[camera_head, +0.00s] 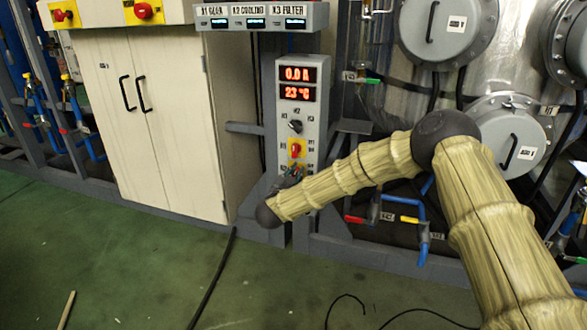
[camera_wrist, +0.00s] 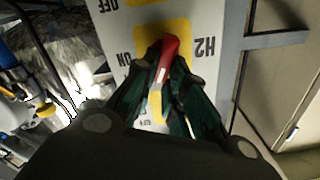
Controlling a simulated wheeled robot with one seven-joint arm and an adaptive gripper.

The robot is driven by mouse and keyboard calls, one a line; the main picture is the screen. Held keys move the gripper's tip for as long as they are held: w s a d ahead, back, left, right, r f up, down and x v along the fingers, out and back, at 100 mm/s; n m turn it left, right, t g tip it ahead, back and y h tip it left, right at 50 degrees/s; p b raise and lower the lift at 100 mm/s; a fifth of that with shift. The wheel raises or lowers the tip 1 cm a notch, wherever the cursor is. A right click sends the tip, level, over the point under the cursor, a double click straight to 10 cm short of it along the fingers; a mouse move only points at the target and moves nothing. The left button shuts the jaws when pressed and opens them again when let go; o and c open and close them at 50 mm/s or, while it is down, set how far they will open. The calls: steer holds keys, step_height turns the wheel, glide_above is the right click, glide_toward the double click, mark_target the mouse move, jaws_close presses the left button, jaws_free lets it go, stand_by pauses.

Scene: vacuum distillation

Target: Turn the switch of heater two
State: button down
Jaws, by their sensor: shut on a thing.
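The heater two switch has a red handle (camera_wrist: 168,55) on a yellow plate (camera_wrist: 183,32) beside an "H2" label in the wrist view. The labels "ON" and "OFF" show upside down to its left. My gripper (camera_wrist: 165,90) is shut on the red handle, its dark green fingers on both sides of it.
The panel's red displays (camera_head: 297,84) read 0.0 A and 23 °C. A black knob (camera_head: 295,127) sits below them. A white cabinet (camera_head: 150,110) stands to the left. Metal vessels (camera_head: 450,60) and blue pipes are to the right. Green floor (camera_head: 130,275) lies in front, with cables on it.

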steer(key=shift+s+d+f+m+p, duration=0.1)
steer(key=shift+d+f+m+p, duration=0.25)
steer(key=shift+m, duration=1.75)
steer(key=shift+s+f+m+p, duration=0.1)
steer(key=shift+f+m+p, duration=0.3)
steer(key=shift+m, duration=1.7)
steer(key=shift+d+f+m+p, duration=0.2)
steer(key=shift+m+p, duration=0.4)
steer(key=shift+m, duration=1.5)
steer(key=c, duration=1.5)
jaws_free()
steer(key=shift+o, duration=0.2)
steer(key=shift+r, duration=0.1)
steer(key=v, duration=1.2)
